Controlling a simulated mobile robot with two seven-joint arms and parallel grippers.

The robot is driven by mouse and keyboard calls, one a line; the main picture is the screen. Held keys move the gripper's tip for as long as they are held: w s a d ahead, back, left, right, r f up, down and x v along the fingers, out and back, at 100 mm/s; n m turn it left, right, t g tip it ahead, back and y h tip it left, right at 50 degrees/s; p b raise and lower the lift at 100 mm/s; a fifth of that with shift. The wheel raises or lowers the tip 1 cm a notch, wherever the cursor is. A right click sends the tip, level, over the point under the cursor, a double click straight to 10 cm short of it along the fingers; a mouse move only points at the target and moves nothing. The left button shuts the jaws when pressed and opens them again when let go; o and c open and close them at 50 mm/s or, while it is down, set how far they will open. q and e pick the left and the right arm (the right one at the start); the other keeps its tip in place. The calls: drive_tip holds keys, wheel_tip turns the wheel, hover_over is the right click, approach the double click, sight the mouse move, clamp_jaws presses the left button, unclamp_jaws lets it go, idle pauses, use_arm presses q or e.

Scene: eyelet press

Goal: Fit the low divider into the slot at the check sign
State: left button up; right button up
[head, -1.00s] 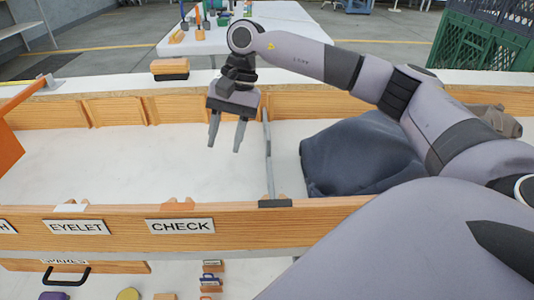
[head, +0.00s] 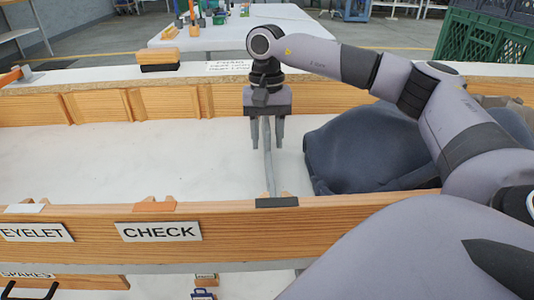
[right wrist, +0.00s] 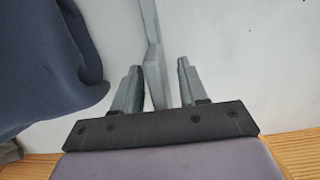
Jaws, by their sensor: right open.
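The low divider (head: 268,170) is a thin grey strip running front to back across the white trough. A dark grey end piece (head: 277,202) sits on the front wooden rail. The CHECK sign (head: 158,231) is on that rail, left of the divider. Above the sign is an orange-brown notched slot piece (head: 155,204). My right gripper (head: 267,145) is open and points down, its fingers on either side of the divider. In the right wrist view, the divider (right wrist: 154,70) runs between the open fingers (right wrist: 157,80); contact cannot be told. My left gripper is not in view.
A dark blue-grey bundle (head: 360,150) lies in the trough just right of the divider. The EYELET sign (head: 36,232) is further left on the rail. The trough floor (head: 120,155) left of the divider is clear. An orange and black block (head: 158,60) stands on the back ledge.

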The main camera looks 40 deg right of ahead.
drive_tip(key=shift+f, duration=0.6)
clamp_jaws()
drive_tip(key=shift+r, duration=0.2)
